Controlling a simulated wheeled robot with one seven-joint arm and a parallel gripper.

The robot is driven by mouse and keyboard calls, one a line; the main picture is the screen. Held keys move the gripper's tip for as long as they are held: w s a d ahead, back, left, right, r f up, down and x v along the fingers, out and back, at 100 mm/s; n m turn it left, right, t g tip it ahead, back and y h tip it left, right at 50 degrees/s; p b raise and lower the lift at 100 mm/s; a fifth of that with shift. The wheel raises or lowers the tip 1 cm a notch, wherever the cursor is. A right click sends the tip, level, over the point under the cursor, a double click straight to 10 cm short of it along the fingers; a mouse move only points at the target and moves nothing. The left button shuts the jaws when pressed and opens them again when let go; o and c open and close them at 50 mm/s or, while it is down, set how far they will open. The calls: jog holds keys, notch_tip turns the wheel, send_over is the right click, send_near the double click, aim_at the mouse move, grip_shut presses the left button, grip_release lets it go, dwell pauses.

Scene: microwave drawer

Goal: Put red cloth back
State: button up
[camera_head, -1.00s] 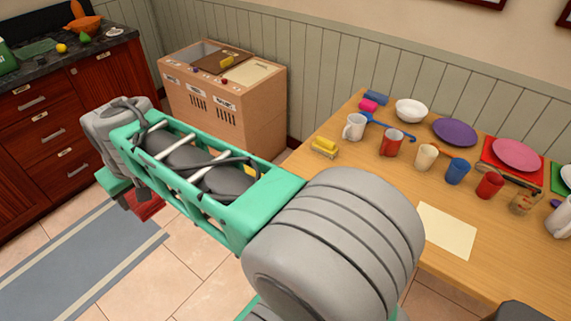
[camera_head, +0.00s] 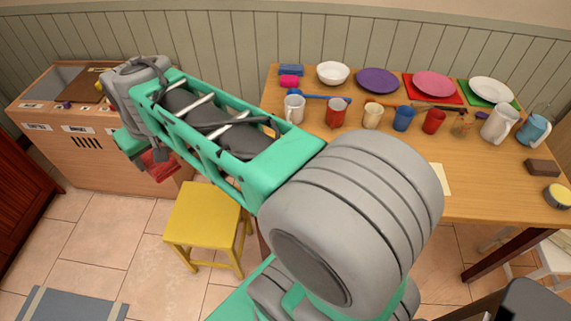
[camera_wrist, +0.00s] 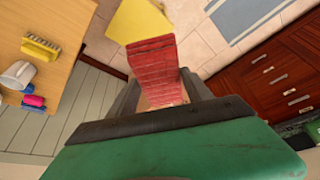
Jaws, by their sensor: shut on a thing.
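My gripper (camera_wrist: 160,93) is shut on the red cloth (camera_wrist: 153,62), which sticks out beyond the fingers in the wrist view. The cloth also shows in the head view (camera_head: 158,166), hanging below my wrist, near the right side of the wooden play kitchen. Part of it is hidden behind my arm, and the fingertips are mostly hidden there too.
A yellow stool (camera_head: 207,221) stands on the floor between the play kitchen (camera_head: 60,150) and the table (camera_head: 300,180). The table bears several cups, bowls and plates; a pink plate (camera_head: 434,83) sits on a red mat (camera_head: 412,96).

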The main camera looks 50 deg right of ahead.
jog(key=s+d+f+n+y+b, duration=0.15)
jog(key=s+d+f, duration=0.25)
jog(key=d, duration=0.6)
jog(key=s+d+f+n+b, duration=0.15)
jog(key=s+d+f, duration=0.25)
jog(key=d, duration=0.6)
jog(key=s+d+f+n+y, duration=0.1)
jog(key=s+d+f+n, duration=0.1)
jog(key=s+d, duration=0.35)
jog(key=s+d+f+n, duration=0.2)
jog(key=s+d+f, duration=0.1)
jog(key=s, duration=0.6)
jog(key=shift+g, duration=0.4)
jog(key=w+f, duration=0.3)
jog(key=w, duration=0.1)
jog(key=w+f, duration=0.2)
jog(key=w, duration=0.3)
jog(key=w+f+p, duration=0.1)
jog(key=w+f, duration=0.2)
jog(key=w, duration=0.1)
jog(key=shift+w+d+f, duration=0.15)
jog(key=shift+f, duration=0.2)
jog(key=shift+w+f, duration=0.25)
jog(key=shift+f, duration=1.85)
jog(key=o, duration=1.3)
jog(key=shift+r, duration=0.1)
